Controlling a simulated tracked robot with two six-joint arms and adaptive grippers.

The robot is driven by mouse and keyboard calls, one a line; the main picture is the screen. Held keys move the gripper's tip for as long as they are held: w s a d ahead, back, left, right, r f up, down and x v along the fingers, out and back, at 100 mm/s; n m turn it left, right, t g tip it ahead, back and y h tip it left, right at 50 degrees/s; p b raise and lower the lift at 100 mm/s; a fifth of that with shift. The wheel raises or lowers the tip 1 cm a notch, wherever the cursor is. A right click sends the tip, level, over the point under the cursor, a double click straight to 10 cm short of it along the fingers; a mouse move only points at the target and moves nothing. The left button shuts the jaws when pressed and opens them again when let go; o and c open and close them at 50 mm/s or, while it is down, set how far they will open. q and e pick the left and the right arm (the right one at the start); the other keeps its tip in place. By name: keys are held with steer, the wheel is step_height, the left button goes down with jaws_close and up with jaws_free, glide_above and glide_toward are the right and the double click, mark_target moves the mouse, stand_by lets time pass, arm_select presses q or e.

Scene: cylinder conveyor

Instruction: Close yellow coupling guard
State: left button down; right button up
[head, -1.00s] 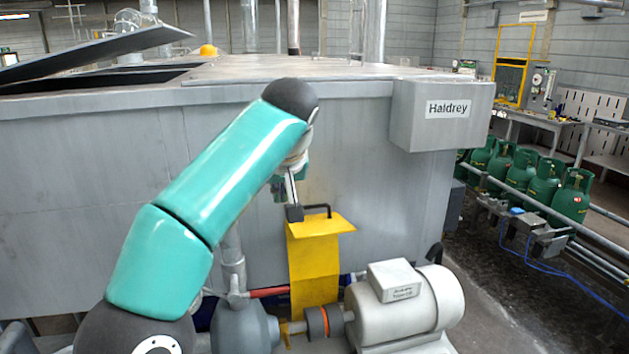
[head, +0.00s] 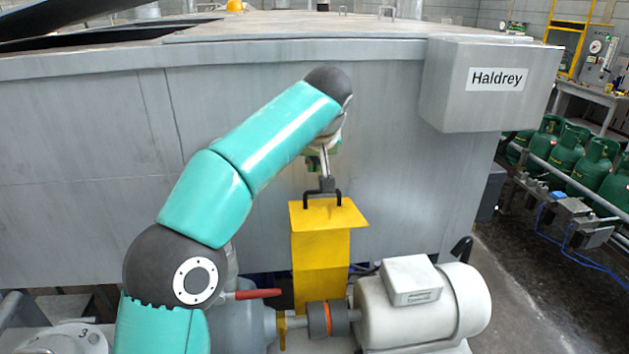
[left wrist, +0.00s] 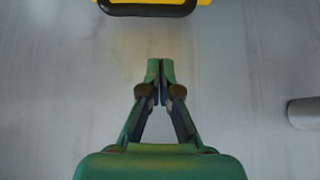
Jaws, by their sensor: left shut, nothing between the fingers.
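The yellow coupling guard (head: 320,258) stands raised and upright behind the coupling (head: 322,319) in the head view, leaving the coupling uncovered. A black handle (head: 322,196) sits on its flat top plate. My left gripper (head: 327,184) is shut and empty at the handle, seeming to be just above or behind it; I cannot tell whether they touch. In the left wrist view the shut fingertips (left wrist: 160,68) point at the black handle (left wrist: 148,8) and a yellow edge at the top, with a gap between. My right gripper is not in view.
A grey motor (head: 425,305) stands right of the coupling, a grey pump body (head: 240,328) left of it. A red lever (head: 252,294) is near the guard's foot. A large grey tank (head: 400,170) is close behind. Green gas cylinders (head: 567,150) stand at right.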

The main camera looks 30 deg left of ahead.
mark_target(316, 205)
arm_select(q)
steer(key=shift+x, duration=1.1)
steer(key=s+d, duration=0.1)
steer(key=s+d+b, duration=0.1)
steer(key=s, duration=0.1)
steer(key=shift+f, duration=0.4)
steer(key=shift+s+d+f, duration=0.1)
steer(key=shift+s+f, duration=0.05)
steer(key=shift+f, duration=0.05)
steer(key=shift+r, duration=0.1)
steer(key=shift+d, duration=0.1)
